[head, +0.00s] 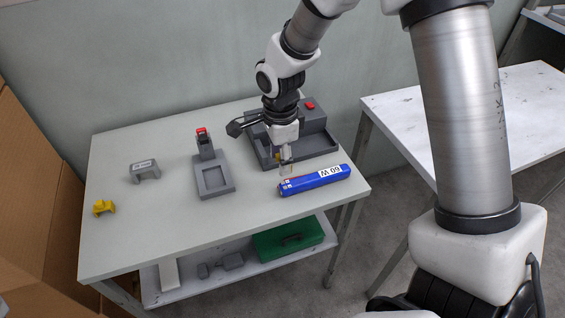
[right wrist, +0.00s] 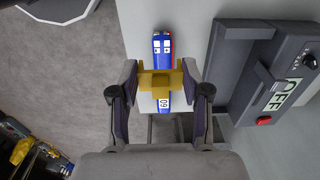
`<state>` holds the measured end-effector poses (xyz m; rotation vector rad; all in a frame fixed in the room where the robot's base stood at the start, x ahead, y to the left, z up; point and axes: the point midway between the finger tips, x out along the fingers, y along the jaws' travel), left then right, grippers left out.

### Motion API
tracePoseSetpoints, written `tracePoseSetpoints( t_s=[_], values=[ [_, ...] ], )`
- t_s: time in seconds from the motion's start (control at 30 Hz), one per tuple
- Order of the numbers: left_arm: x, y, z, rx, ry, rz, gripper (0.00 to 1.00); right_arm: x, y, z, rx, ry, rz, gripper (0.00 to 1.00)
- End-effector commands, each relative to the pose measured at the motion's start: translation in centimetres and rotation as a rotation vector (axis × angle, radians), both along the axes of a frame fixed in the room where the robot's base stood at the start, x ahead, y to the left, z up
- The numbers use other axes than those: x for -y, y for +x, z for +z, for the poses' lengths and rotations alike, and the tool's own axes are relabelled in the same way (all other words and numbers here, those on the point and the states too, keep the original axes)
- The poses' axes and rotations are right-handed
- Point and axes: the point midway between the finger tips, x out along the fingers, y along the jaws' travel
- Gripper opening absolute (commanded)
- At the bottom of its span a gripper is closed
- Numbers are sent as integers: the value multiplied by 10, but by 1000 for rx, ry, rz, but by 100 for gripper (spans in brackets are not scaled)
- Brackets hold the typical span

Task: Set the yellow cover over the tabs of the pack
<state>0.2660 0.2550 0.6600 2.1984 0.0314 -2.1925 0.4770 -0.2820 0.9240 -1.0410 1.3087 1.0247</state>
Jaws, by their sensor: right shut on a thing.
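My right gripper (head: 285,160) is over that end. In the right wrist view, it is shut on the yellow cover (right wrist: 158,82), which spans between the fingertips and hides the pack's middle. I cannot tell whether cover and pack touch. My left gripper is not in view.
A grey tray fixture (head: 325,144) with a red button stands behind the pack. A grey stand (head: 215,180), a labelled grey bracket (head: 145,170) and another yellow piece (head: 103,208) are further left. A green box (head: 289,240) sits on the lower shelf. The table's front is clear.

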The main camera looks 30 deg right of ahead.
Motion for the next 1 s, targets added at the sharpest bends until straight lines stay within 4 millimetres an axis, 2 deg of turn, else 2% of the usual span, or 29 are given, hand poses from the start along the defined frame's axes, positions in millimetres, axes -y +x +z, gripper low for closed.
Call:
tracePoseSetpoints(
  t_s=[0.27,0.7,0.83,1.0],
  values=[
    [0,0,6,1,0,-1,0,0,0,1,-1,0,0,29],
    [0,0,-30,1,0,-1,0,0,0,-52,-1,1,1,29],
    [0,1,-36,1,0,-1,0,0,0,-62,-2,0,1,29],
    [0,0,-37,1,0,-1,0,0,0,-65,-1,1,1,29]
  ],
)
